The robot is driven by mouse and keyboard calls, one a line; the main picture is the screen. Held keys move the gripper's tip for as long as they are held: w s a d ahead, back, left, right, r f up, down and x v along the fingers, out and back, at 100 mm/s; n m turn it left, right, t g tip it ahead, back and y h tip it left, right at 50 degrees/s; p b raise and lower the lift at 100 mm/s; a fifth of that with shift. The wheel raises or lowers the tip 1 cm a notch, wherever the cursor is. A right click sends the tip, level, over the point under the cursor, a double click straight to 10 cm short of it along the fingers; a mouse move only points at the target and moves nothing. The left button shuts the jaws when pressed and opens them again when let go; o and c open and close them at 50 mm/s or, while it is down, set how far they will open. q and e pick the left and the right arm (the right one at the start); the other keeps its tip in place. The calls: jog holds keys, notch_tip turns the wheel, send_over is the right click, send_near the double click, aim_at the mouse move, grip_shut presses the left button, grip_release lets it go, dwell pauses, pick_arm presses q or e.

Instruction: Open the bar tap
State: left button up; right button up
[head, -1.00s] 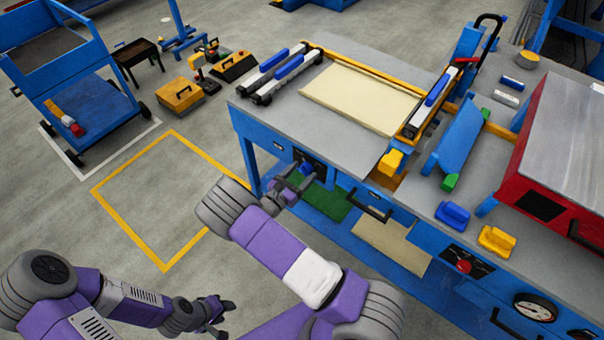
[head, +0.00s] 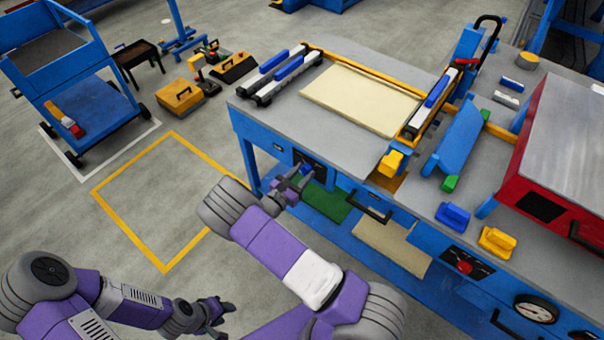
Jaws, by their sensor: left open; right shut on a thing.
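The bar tap's small blue handle (head: 306,170) shows at a dark panel (head: 318,168) on the front face of the blue bench. My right gripper (head: 299,180) is at this panel, with its fingers at the blue handle, and is shut on it. The fingers hide part of the handle, so its exact angle cannot be told. My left gripper (head: 222,312) is open and empty, low over the floor, well away from the bench.
The bench (head: 244,140) carries a cream panel (head: 360,98) and blue-topped bars (head: 282,75). A drawer handle (head: 367,208) sticks out right of the tap. A red-knob panel (head: 466,262) and gauge (head: 537,308) are further right.

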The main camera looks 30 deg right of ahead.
jog(key=shift+m+b, duration=2.8)
jog(key=shift+m, duration=6)
jog(key=shift+a, duration=0.1)
jog(key=o, duration=1)
jog(key=shift+o, duration=0.2)
